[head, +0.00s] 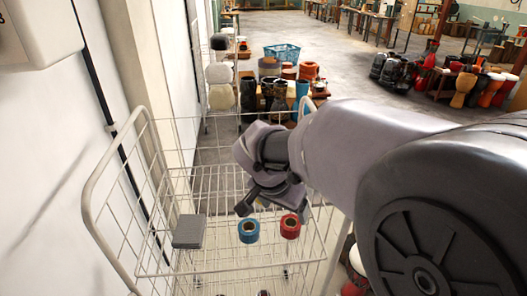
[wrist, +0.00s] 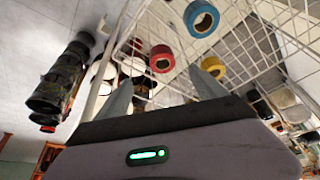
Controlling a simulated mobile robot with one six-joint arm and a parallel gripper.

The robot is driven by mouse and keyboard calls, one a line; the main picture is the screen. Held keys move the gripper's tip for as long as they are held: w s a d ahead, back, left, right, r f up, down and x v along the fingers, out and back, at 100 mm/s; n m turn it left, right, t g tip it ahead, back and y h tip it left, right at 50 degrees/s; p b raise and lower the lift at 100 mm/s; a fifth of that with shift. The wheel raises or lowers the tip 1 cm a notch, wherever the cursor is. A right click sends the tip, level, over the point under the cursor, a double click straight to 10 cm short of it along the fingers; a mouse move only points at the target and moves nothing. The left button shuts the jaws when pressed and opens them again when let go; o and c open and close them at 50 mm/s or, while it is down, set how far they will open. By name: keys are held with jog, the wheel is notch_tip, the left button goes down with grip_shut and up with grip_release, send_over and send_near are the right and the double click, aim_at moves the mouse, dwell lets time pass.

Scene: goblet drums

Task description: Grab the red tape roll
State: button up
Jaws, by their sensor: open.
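The red tape roll (head: 290,226) sits in the wire cart, just right of a blue tape roll (head: 248,231). In the wrist view the red roll (wrist: 161,59) shows its round opening between and just beyond my fingertips. The blue roll (wrist: 201,18) is farther up and to the right there. My gripper (head: 268,203) is above and slightly behind the rolls in the head view. In the wrist view its fingers (wrist: 160,76) are spread with nothing between them. The gap between fingers and red roll is hard to judge.
The white wire cart (head: 148,273) surrounds the rolls. A grey box (head: 189,231) lies in it at the left. A wall (head: 50,160) runs along the left. Drums and a blue basket (head: 282,52) stand behind, with open floor (head: 345,45) beyond.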

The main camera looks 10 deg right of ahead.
aim_at(291, 223)
jog(key=b+x, duration=0.1)
jog(key=x, duration=0.3)
jog(key=b+x, duration=0.1)
jog(key=x, duration=0.4)
jog(key=shift+s+b, duration=0.25)
jog(key=shift+b, duration=0.1)
jog(key=b+x, duration=0.1)
jog(key=x, duration=0.2)
jog(key=w+b+x, duration=0.1)
jog(key=x, duration=0.1)
jog(key=shift+w+d+f, duration=0.1)
jog(key=shift+w+d, duration=0.1)
jog(key=shift+w, duration=0.05)
jog(key=shift+s+r, duration=0.1)
jog(key=shift+r, duration=0.1)
jog(key=shift+c, duration=0.2)
jog(key=c, duration=1.4)
jog(key=shift+r, duration=0.1)
